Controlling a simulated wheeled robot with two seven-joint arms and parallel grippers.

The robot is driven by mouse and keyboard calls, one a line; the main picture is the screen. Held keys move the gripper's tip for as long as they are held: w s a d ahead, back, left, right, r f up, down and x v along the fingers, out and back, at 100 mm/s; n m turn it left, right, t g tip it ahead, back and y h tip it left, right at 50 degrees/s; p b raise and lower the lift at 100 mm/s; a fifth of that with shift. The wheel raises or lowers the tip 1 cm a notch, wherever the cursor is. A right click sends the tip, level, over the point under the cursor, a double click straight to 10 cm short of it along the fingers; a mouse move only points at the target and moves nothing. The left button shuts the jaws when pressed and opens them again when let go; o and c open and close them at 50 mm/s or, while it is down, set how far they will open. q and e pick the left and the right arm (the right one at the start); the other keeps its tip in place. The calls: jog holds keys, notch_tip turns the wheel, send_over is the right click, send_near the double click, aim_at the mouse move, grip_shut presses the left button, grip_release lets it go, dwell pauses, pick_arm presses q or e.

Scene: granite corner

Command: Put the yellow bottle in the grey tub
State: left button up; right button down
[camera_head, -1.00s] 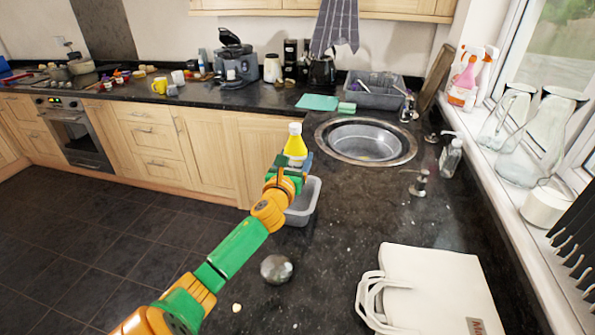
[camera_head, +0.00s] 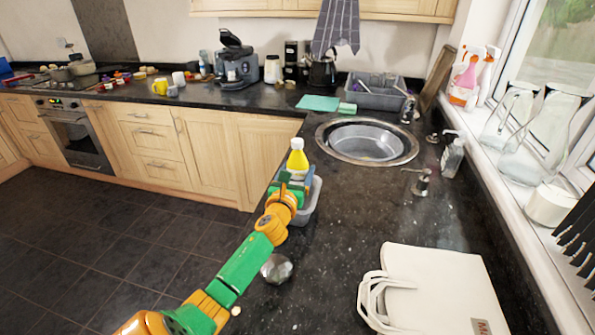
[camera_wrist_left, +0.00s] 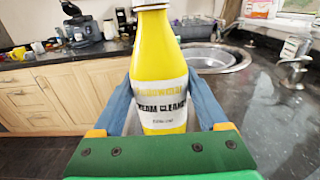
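The yellow bottle (camera_head: 298,160) has a white cap and stands upright in my left gripper (camera_head: 291,184). In the left wrist view the bottle (camera_wrist_left: 160,70) shows a white cleaner label, and the blue fingers of the left gripper (camera_wrist_left: 162,112) close on it from both sides. The grey tub (camera_head: 314,200) sits on the dark counter, left of and nearer than the sink. The bottle and gripper overlap the tub in the head view and hide much of its inside. I cannot tell whether the bottle's base touches the tub floor. My right gripper is out of view.
A round metal object (camera_head: 277,268) lies on the counter near my left arm. The sink (camera_head: 367,142) and a soap bottle (camera_head: 452,157) are beyond the tub. Open counter lies right of the tub.

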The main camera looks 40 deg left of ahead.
pick_arm(q)
jog(key=shift+o, duration=1.4)
jog(key=shift+s+r, duration=0.1)
jog(key=shift+r, duration=0.25)
jog(key=shift+r+p, duration=0.75)
jog(key=shift+p, duration=0.15)
jog(key=v, duration=1.2)
jog(key=shift+f+b, duration=0.35)
jog(key=shift+b, duration=0.1)
